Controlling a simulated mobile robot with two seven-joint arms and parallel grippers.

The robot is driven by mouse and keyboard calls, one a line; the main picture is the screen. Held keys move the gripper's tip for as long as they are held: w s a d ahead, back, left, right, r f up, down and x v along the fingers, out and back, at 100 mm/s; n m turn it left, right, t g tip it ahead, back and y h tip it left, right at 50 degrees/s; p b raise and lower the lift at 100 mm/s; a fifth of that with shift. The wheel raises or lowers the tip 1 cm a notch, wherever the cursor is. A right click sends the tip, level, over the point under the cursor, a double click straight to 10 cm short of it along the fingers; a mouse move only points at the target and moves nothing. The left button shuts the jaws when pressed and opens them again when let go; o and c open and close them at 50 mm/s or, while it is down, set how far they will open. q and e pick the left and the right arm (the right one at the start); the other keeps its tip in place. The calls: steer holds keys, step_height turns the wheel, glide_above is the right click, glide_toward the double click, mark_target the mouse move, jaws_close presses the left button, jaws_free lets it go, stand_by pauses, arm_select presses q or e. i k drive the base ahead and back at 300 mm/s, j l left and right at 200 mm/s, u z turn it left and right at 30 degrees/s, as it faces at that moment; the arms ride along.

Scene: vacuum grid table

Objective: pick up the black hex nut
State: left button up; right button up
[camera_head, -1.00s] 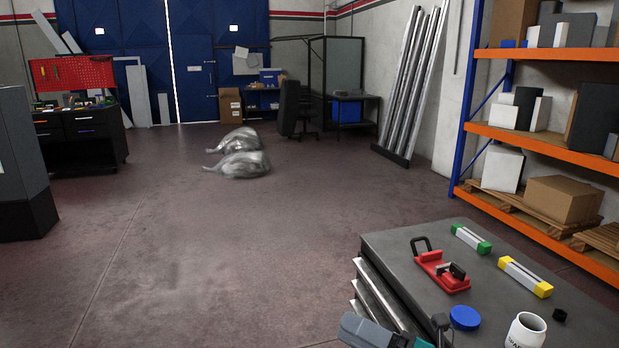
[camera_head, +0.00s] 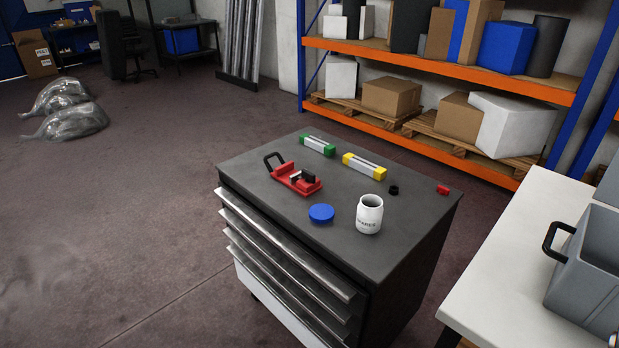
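A small black ring-shaped piece, which looks like the black hex nut (camera_head: 393,190), lies on the dark grey top of a drawer cabinet (camera_head: 340,232). It sits right of the white jar (camera_head: 369,214) and below the right end of the yellow-ended bar (camera_head: 364,166). Its exact shape is too small to tell. Neither of my grippers shows in the head view.
A red clamp-like tool (camera_head: 297,180), a blue lid (camera_head: 321,213), a green-ended bar (camera_head: 318,145) and a small red piece (camera_head: 443,189) share the top. A white table (camera_head: 520,250) with a grey bin (camera_head: 590,275) stands at right. Orange shelving (camera_head: 440,65) stands behind.

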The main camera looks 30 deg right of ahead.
mark_target(393, 191)
steer(key=z, duration=1.45)
steer(key=i+j+u, duration=0.2)
steer(key=j+u, duration=0.25)
steer(key=i+j, duration=0.05)
